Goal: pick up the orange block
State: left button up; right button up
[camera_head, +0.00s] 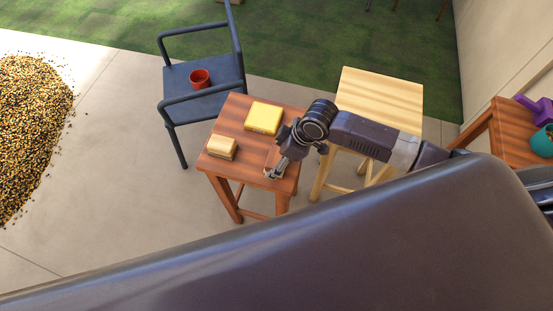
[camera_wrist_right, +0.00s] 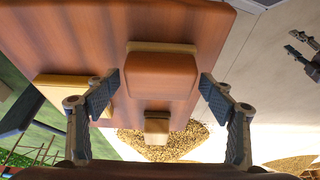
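In the right wrist view, an orange-brown block (camera_wrist_right: 162,76) with a tan edge lies on the reddish wooden table (camera_wrist_right: 60,25), close to it in colour. My right gripper (camera_wrist_right: 158,95) is open, with one finger on each side of the block and gaps between. In the head view, my right gripper (camera_head: 273,173) is low over the near right part of the table (camera_head: 233,118); the block is hard to make out there. My left gripper (camera_wrist_right: 302,52) shows at the right edge of the wrist view, its two fingers apart and empty.
A yellow block (camera_head: 263,118) and a tan block (camera_head: 222,147) share the table. A blue chair (camera_head: 205,103) holding a red cup (camera_head: 200,79) stands behind. A pale wooden stool (camera_head: 380,98) is to the right. A bean heap (camera_head: 30,130) covers the left floor.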

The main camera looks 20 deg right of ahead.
aim_at(276, 157)
jog(key=c, duration=1.2)
jog(key=shift+r, duration=0.15)
notch_tip(276, 157, up, 20)
jog(key=shift+f+b, duration=0.1)
jog(key=shift+b, duration=1.1)
jog(key=o, duration=0.6)
jog(key=shift+c, duration=1.6)
